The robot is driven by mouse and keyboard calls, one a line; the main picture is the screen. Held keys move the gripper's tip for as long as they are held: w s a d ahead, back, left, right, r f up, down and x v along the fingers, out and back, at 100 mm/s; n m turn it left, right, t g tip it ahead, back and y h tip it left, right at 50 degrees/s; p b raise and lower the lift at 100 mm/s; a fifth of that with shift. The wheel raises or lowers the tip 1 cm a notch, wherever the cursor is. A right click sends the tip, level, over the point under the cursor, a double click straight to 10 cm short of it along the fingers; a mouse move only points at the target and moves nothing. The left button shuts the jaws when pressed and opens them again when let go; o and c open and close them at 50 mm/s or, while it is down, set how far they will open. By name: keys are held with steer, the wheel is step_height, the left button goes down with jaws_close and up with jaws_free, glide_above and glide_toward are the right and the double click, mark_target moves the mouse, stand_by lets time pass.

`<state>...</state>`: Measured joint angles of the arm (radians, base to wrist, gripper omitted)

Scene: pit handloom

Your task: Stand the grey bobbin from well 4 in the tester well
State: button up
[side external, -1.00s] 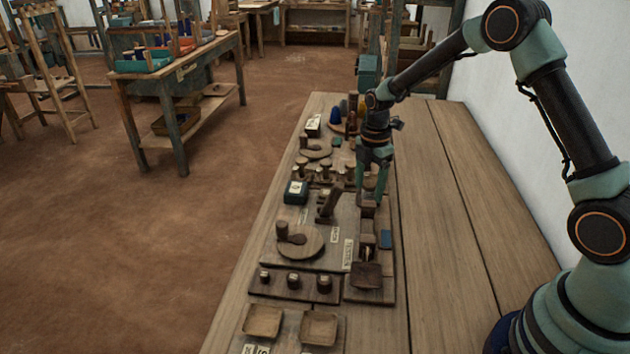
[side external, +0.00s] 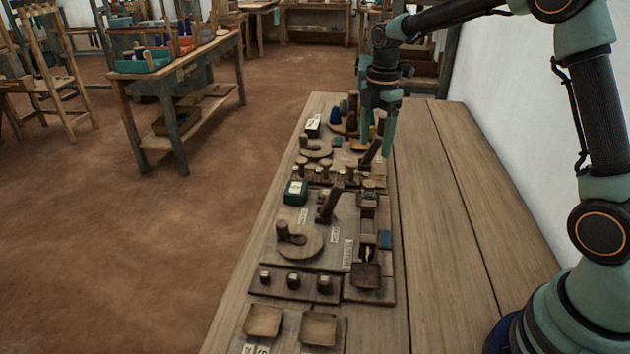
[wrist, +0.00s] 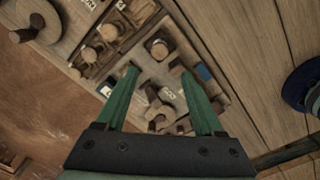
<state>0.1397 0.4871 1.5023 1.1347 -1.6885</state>
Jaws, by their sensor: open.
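My gripper (side external: 377,150) is open and empty, raised above the far part of the wooden board. In the wrist view its two green fingers (wrist: 160,100) are spread apart above small wooden fittings (wrist: 162,104). A short round piece with a greyish top (side external: 368,188) stands in the right-hand strip of the board, below and nearer than the fingertips. I cannot tell for sure whether it is the grey bobbin. A round-topped piece (wrist: 158,48) stands in a square well in the wrist view. Well 4 and the tester well cannot be told apart by their labels.
Several round-topped pegs (side external: 326,166) stand in a row left of the gripper. A tilted dark lever (side external: 330,203), a round wooden disc (side external: 300,241), a dark teal box (side external: 296,192) and two shallow trays (side external: 319,328) are nearer. The bench planks at right (side external: 450,230) are clear.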

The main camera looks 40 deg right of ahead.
steer(key=s+a+r+m+t, duration=0.2)
steer(key=s+a+r+m, duration=0.2)
steer(key=s+r+m, duration=0.35)
steer(key=s+a+m+t, duration=0.2)
steer(key=s+m+t, duration=0.1)
steer(key=s+m, duration=0.7)
steer(key=shift+s+a+r, duration=0.3)
steer(key=shift+s+r, duration=0.05)
steer(key=shift+r, duration=0.1)
